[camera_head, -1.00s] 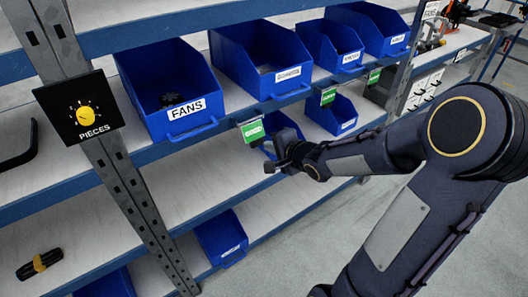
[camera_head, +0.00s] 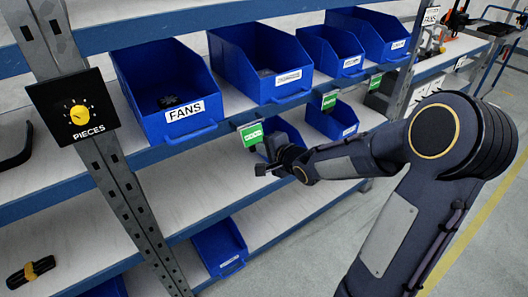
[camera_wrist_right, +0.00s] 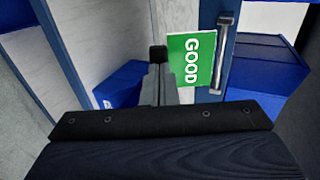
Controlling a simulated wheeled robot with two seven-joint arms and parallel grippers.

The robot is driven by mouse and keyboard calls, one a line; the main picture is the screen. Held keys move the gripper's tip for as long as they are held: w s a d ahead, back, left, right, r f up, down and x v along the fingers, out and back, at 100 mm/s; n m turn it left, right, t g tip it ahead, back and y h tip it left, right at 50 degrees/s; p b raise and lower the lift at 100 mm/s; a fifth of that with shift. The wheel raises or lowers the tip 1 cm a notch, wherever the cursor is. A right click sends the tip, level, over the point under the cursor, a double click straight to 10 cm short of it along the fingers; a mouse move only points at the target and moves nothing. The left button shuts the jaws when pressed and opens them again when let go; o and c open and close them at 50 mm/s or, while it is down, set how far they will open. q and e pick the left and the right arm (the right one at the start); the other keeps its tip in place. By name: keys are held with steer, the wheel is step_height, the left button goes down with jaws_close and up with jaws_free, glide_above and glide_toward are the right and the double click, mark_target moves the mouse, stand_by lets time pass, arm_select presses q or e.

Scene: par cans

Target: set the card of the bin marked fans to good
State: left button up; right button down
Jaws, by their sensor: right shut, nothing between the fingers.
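The blue bin marked FANS (camera_head: 150,75) stands on the upper shelf at the left, with a dark fan (camera_head: 168,101) inside. A green card (camera_head: 251,135) hangs at the shelf edge, right of that bin's front. In the right wrist view a green card (camera_wrist_right: 190,60) reads GOOD, turned sideways. My right gripper (camera_head: 262,169) is shut and empty, just below that card in the head view. In the right wrist view its shut fingers (camera_wrist_right: 158,58) are just left of the card; I cannot tell whether they touch it. My left gripper is not in view.
More blue bins (camera_head: 258,50) stand to the right on the same shelf, with other green cards (camera_head: 330,99) at its edge. A metal post (camera_head: 112,175) carries a black PIECES dial (camera_head: 76,108). Smaller blue bins (camera_head: 222,247) stand on lower shelves.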

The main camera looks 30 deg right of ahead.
steer(key=w+t+b, duration=0.1)
steer(key=b, duration=0.1)
steer(key=f+t+b, duration=0.1)
steer(key=b, duration=0.2)
steer(key=w+f+t+b, duration=0.1)
steer(key=b, duration=0.2)
steer(key=shift+w+a+f+t, duration=0.1)
steer(key=shift+w+f+t, duration=0.05)
steer(key=shift+w+t, duration=0.15)
stand_by(0.3)
